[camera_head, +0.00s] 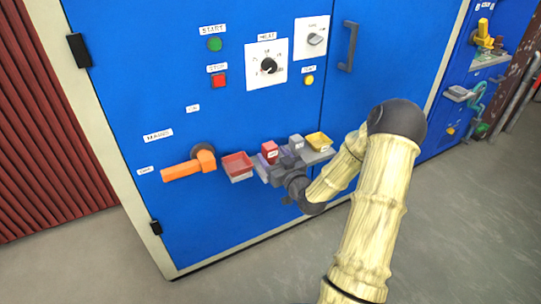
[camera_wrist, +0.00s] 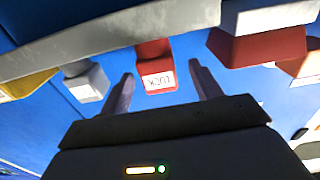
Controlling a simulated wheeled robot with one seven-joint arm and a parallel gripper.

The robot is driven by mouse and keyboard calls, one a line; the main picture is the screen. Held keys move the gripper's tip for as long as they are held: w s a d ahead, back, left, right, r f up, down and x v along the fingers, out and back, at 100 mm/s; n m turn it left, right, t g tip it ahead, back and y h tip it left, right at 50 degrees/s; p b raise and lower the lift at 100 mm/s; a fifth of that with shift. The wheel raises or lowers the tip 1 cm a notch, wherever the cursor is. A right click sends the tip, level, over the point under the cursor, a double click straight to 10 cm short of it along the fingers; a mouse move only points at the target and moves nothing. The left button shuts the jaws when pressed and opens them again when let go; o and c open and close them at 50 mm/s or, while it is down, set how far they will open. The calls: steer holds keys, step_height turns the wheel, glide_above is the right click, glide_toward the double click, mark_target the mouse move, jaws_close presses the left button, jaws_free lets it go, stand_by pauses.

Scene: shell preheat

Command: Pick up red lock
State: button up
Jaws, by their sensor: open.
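The red lock (camera_head: 269,151) is a small red block with a white label. It sits on a narrow grey shelf (camera_head: 319,157) on the front of the blue cabinet. In the wrist view the red lock (camera_wrist: 155,68) shows between my two fingers, its labelled face towards the camera. My gripper (camera_head: 278,160) is at the shelf, close to the lock. In the wrist view my gripper (camera_wrist: 160,85) is open, with a finger on each side of the lock and blue gaps between. I cannot tell whether a finger touches it.
An orange handle (camera_head: 188,166) sticks out farther left. The grey floor (camera_head: 455,215) is clear at right.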

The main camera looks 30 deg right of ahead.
mark_target(273, 155)
steer(key=shift+w+f, duration=0.1)
steer(key=shift+w, duration=1.45)
steer(key=c, duration=1.1)
step_height(273, 155, up, 10)
steer(key=p, duration=0.3)
